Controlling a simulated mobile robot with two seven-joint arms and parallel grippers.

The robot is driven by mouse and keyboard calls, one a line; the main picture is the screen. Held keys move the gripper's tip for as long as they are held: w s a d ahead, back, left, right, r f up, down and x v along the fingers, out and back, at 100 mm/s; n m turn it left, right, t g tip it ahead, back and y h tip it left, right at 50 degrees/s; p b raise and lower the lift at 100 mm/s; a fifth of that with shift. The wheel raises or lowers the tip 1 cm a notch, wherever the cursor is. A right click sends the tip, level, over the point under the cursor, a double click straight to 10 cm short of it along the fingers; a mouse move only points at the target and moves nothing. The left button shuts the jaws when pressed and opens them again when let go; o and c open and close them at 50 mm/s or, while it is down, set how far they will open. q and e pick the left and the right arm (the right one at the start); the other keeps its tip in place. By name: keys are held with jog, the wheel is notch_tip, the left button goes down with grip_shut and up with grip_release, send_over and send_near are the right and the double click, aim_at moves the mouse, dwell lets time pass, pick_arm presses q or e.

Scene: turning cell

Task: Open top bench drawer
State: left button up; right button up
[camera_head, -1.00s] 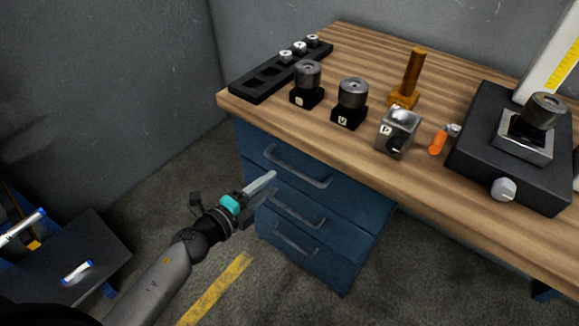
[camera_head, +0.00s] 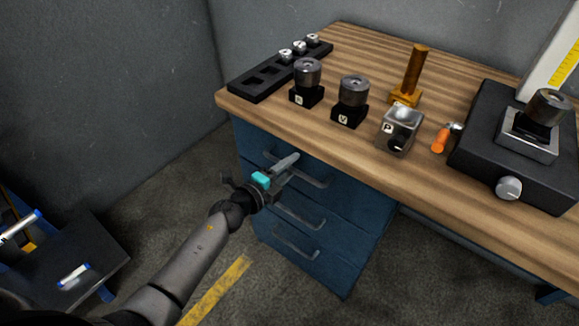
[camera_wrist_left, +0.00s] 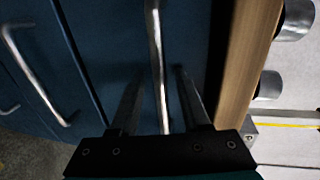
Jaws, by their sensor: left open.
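The blue bench drawer unit (camera_head: 340,215) stands under the wooden bench, with its drawers stacked and shut. The top drawer's bar handle (camera_head: 316,181) is grey metal; it also shows in the left wrist view (camera_wrist_left: 157,60). My left gripper (camera_head: 288,165) is open at this handle. In the left wrist view the left gripper's fingers (camera_wrist_left: 158,95) lie on either side of the handle bar, which runs between them. I cannot tell whether they touch it. The middle handle (camera_head: 298,212) and bottom handle (camera_head: 294,245) are below. My right gripper is not in view.
The wooden bench top (camera_head: 365,60) bears a black tray (camera_head: 262,86), dark blocks with metal cylinders, an orange-handled tool (camera_head: 441,140) and a black machine base (camera_head: 480,140). A dark cart (camera_head: 80,245) stands at lower left. The floor before the drawers is clear.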

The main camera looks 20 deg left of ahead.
pick_arm(q)
grip_shut()
dwell(1.3)
